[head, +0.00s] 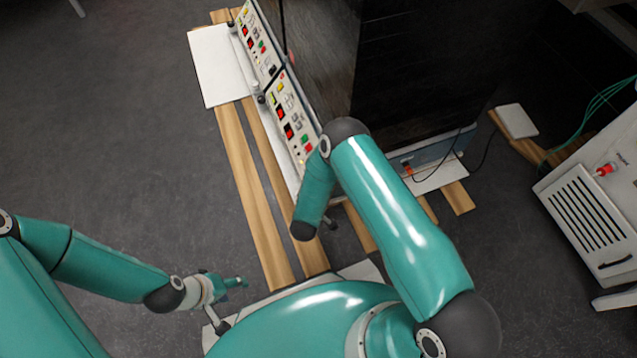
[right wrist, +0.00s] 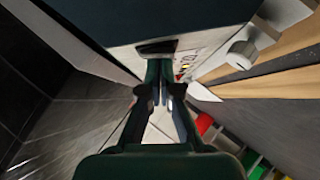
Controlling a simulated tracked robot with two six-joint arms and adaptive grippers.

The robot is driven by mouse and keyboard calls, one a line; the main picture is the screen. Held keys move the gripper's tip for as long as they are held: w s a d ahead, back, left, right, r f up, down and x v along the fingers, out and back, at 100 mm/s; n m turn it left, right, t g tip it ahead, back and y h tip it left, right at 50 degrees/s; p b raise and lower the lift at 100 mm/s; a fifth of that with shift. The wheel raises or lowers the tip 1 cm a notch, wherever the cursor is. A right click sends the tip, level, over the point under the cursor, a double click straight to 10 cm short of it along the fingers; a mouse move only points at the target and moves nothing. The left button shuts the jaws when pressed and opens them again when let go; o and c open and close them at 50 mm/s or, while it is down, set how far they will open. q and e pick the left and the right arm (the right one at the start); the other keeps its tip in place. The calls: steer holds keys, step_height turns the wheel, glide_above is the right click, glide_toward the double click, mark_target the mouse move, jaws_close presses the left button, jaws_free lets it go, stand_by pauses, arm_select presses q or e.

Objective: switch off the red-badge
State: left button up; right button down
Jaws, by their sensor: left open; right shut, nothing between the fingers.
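Two white control panels run along the left side of the dark cabinet in the head view: the far panel (head: 257,43) and the near panel (head: 291,117). Both carry red displays and green, red and yellow parts. I cannot tell which bears a red badge. My right gripper (right wrist: 160,96) is shut and empty in the right wrist view, its tips close to a dark recess (right wrist: 157,46) on a pale face. It is not seen in the head view, where my right arm covers the near panel's lower end. My left gripper (head: 232,284) is open, low over the floor, away from the panels.
Wooden slats (head: 250,180) lie under the dark cabinet (head: 420,60). A grey knob (right wrist: 241,54) sticks out right of the right gripper's tips. A white vented unit (head: 590,205) stands at the right. The grey floor (head: 100,120) at left is clear.

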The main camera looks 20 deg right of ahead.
steer(key=shift+w+a+r, duration=0.1)
steer(key=shift+r, duration=0.2)
steer(key=shift+a+r+p, duration=0.2)
steer(key=shift+r+p, duration=0.05)
steer(key=shift+p, duration=0.05)
steer(key=w+a+p+v, duration=0.1)
steer(key=p+v, duration=0.4)
steer(key=v, duration=0.7)
steer(key=shift+r+p, duration=0.35)
steer(key=shift+r, duration=0.1)
steer(key=shift+w, duration=0.15)
